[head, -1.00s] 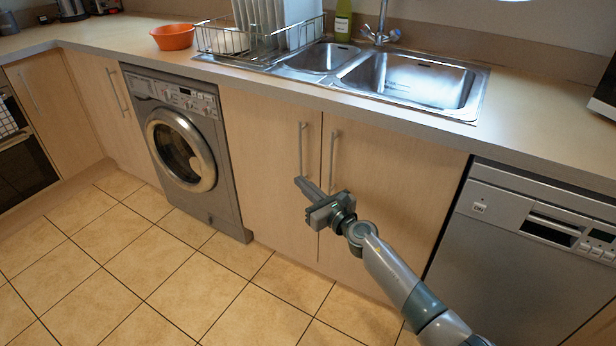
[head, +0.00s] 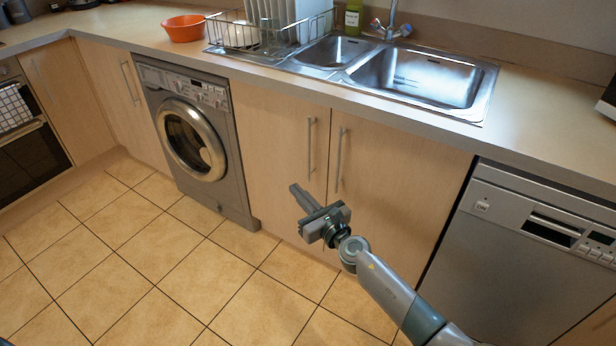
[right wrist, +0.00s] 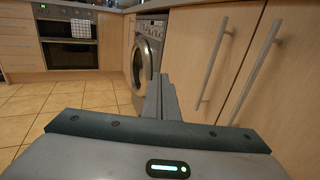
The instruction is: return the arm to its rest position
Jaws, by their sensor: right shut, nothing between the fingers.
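My right gripper (head: 298,192) is shut and empty in the head view. It is in front of the light wood cupboard doors under the sink, a little below their handles. My right arm comes in from the bottom right. In the right wrist view the shut fingers (right wrist: 162,98) point toward the washing machine, with the cupboard doors to their right. The fingers appear apart from the doors. My left gripper is not in view.
The cupboard doors (head: 275,150) have two upright bar handles (head: 339,160). A grey washing machine (head: 190,140) stands left and a silver dishwasher (head: 530,255) right. The worktop (head: 400,110) overhangs them. The tiled floor (head: 160,270) is clear.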

